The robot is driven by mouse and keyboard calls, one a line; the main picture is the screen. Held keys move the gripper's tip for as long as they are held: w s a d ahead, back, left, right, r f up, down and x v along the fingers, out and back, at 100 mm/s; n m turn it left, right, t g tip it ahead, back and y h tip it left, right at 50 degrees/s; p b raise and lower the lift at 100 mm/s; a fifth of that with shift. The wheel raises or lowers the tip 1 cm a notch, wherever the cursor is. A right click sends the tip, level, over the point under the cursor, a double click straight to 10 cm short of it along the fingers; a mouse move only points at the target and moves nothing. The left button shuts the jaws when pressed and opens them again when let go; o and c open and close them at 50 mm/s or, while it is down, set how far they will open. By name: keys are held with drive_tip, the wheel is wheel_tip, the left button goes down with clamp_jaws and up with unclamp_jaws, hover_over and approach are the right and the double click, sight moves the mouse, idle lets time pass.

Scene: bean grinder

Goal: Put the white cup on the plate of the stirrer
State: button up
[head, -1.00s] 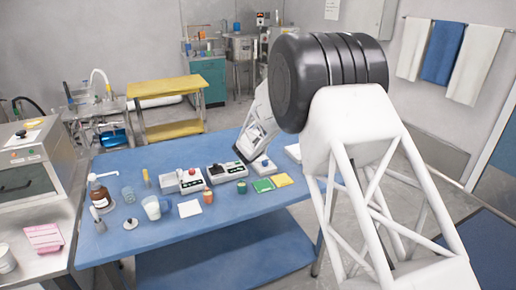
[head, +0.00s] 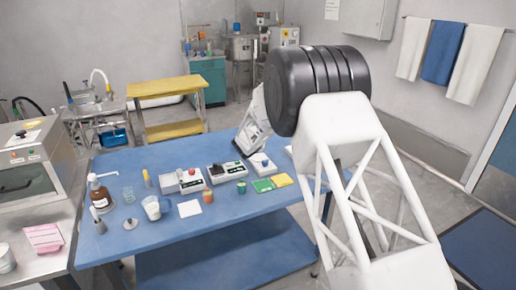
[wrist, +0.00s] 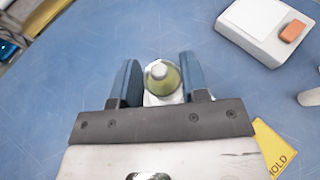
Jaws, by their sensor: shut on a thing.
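In the wrist view my gripper (wrist: 159,85) points at the blue table, its two blue fingers shut on an olive-and-white object (wrist: 163,80). This has a rounded olive body, a pale knob on top and white showing around its lower edge. I cannot tell whether it is the white cup. In the head view a whitish cup-like vessel (head: 152,207) stands on the table at front left. White devices stand farther back, one with a red knob (head: 185,181) and one at the right (head: 263,164); which is the stirrer is unclear. In the head view my fingers are hidden.
The blue table (head: 195,222) has bare room along its front. The wrist view shows a white box with an orange part (wrist: 262,28).

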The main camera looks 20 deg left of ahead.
drive_tip(key=shift+w+f, duration=0.1)
drive_tip(key=shift+f, duration=1.65)
drive_tip(key=shift+f, duration=0.1)
drive_tip(key=o, duration=0.9)
drive_tip(key=shift+o, duration=0.2)
drive_tip(key=a+v, duration=0.1)
drive_tip(key=v, duration=1.1)
drive_tip(key=shift+d, duration=0.4)
